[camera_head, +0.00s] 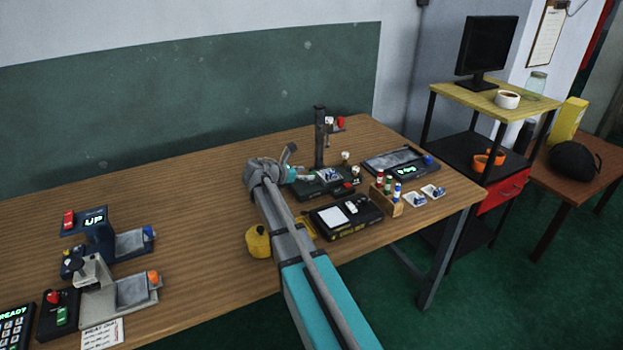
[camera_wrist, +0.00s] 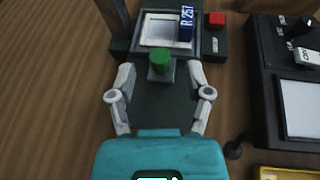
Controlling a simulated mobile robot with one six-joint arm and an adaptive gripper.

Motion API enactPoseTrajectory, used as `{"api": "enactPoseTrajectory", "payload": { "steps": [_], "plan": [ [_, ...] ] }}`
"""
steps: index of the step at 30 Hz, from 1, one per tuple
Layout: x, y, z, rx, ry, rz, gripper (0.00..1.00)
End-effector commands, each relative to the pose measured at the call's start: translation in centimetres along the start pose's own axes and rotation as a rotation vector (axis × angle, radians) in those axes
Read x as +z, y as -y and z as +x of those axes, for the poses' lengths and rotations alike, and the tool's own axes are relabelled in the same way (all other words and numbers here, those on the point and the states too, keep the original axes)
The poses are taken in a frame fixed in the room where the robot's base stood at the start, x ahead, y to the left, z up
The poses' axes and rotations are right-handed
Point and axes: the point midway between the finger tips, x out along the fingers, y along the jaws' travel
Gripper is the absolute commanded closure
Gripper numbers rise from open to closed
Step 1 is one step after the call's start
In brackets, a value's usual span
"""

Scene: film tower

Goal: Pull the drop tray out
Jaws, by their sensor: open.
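The drop tray (camera_wrist: 166,34) is a pale, shallow recess at the top of the wrist view, in a dark unit with a post at its left. A blue canister marked "R 257" (camera_wrist: 187,24) stands at its right side. A green knob (camera_wrist: 160,60) sits on a grey block at its near edge. My gripper (camera_wrist: 162,76) is open, one finger on each side of the knob, with visible gaps and nothing held. In the head view my gripper (camera_head: 289,172) is at the left of the unit (camera_head: 322,186), and my arm hides part of that area.
A red button (camera_wrist: 217,19) is at the unit's right. A black box with a white panel (camera_head: 344,217) stands close on the right. A yellow weight-like object (camera_head: 258,242) is left of my arm. Bare wooden tabletop (camera_head: 190,210) lies to the left.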

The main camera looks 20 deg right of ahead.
Motion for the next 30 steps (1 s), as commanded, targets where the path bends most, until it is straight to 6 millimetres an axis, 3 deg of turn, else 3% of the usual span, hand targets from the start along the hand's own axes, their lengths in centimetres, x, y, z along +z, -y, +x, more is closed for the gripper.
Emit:
{"api": "enactPoseTrajectory", "payload": {
  "steps": [3,9,21,30],
  "plan": [
    [-0.2,0.0,1.7,-0.002,0.0,0.001,0.35],
    [-0.1,-0.1,3.1,0.001,0.0,0.001,0.35],
    [0.0,0.0,3.4,0.001,0.0,0.0,0.35],
    [0.0,0.0,3.4,0.001,0.0,0.0,0.89]
  ]
}}
